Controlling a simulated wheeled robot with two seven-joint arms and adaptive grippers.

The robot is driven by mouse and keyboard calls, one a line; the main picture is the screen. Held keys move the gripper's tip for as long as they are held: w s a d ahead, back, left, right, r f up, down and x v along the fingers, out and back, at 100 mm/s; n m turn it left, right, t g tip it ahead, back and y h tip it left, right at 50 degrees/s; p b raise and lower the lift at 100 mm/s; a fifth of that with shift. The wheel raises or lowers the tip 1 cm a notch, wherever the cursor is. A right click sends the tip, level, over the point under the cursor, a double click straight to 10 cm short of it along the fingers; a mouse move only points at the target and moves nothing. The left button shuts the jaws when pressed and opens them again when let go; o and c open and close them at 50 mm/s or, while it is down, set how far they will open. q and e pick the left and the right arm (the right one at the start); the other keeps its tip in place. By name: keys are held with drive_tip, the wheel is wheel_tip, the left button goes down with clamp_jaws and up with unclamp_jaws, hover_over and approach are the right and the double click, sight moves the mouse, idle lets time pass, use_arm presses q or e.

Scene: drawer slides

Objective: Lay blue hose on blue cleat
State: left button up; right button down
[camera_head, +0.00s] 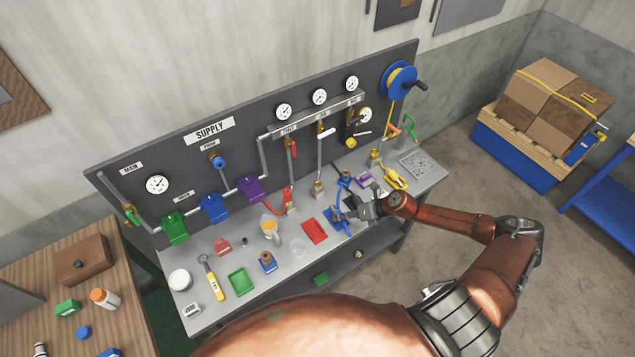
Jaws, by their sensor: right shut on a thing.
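My left gripper is not in view.
A red plate (314,231) lies left of the gripper. Yellow (396,177) and purple (366,178) pieces lie behind it. A back panel (240,163) with pipes and gauges rises behind the bench. A pallet of boxes (550,95) stands at the right.

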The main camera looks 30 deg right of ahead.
drive_tip(key=shift+f, duration=0.3)
idle(0.5)
drive_tip(key=c, duration=1.6)
unclamp_jaws()
drive_tip(key=shift+p+v, duration=1.2)
drive_tip(key=shift+v, duration=1.75)
